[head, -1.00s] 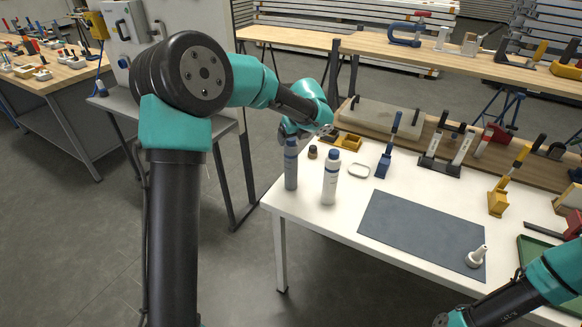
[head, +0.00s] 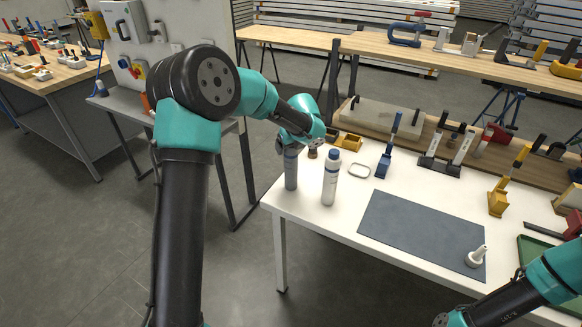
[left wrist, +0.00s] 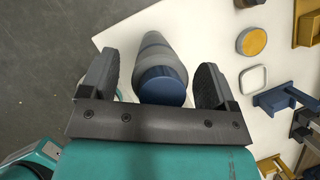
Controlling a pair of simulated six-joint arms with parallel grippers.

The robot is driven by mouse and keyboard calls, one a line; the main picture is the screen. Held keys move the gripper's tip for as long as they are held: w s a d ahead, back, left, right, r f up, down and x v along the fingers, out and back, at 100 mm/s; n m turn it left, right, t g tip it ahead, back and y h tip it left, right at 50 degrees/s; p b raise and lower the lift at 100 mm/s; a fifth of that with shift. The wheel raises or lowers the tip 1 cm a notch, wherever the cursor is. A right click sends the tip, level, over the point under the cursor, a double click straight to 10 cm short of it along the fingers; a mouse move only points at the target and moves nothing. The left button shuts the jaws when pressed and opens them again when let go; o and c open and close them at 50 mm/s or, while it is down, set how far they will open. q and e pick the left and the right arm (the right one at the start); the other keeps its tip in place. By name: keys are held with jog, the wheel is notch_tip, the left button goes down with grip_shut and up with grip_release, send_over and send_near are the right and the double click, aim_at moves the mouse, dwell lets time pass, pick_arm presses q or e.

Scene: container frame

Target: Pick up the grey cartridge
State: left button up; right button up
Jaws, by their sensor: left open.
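The grey cartridge (head: 291,172) stands upright near the left edge of the white table (head: 309,211). Its top is hidden behind my left gripper (head: 289,146) in the head view. In the left wrist view the cartridge's blue cap (left wrist: 162,86) and grey body (left wrist: 153,50) lie between the two open fingers of my left gripper (left wrist: 159,82), with a gap on each side. A white cartridge (head: 330,182) with a blue cap stands just to its right. My right arm shows at the lower right, but its gripper is not clearly visible.
A small round jar, a square ring (head: 359,170) and a blue clamp-like tool (head: 386,158) stand behind and right of the cartridges. A dark mat (head: 421,234) bears a white nozzle (head: 476,257). The white tabletop in front of the mat is clear.

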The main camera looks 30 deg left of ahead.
pick_arm(q)
jog(key=shift+c, duration=0.3)
grip_shut()
dwell(0.7)
